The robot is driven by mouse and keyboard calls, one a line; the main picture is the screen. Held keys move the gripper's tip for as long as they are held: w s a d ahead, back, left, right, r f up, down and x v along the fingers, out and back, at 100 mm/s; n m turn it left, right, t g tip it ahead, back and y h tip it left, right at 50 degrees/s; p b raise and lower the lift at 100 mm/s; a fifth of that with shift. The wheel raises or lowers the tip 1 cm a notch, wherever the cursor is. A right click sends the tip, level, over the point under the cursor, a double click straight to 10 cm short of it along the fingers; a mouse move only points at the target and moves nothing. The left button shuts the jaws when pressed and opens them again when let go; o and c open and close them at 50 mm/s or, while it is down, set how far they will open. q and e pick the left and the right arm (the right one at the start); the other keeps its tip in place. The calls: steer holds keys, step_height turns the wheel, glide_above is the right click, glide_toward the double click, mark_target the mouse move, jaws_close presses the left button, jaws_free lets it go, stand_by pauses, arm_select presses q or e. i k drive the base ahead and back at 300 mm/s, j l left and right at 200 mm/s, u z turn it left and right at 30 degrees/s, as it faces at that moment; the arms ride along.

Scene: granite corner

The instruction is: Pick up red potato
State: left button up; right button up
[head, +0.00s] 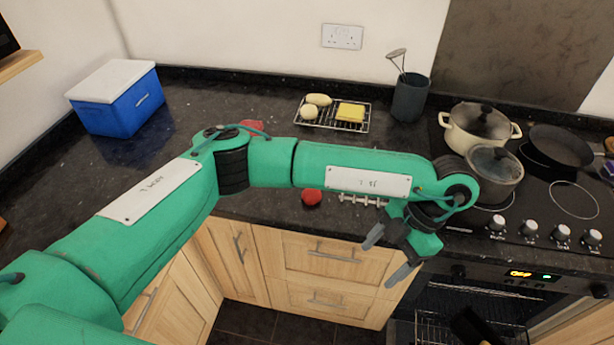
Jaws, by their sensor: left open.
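A round red object (312,197), which may be the red potato, lies on the dark counter near its front edge, just below my left forearm. A second reddish object (252,125) lies farther back and is partly hidden behind my arm, so I cannot tell its shape. My left gripper (387,257) is open and points down and left, in front of the counter edge. It is to the right of the nearer red object and apart from it. My right gripper is not in view.
A wire rack (332,124) holds pale items and a yellow block (351,112). A grey utensil pot (409,98), cream pot (477,124), grey pot (494,172) and black frying pan (562,146) stand right. A blue cooler (118,98) sits left. A metal rack-like item (362,200) lies near the edge.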

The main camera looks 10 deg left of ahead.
mark_target(310, 197)
steer(key=i+j, duration=0.3)
steer(key=i, duration=0.15)
steer(key=i+j, duration=0.3)
steer(key=i, duration=0.15)
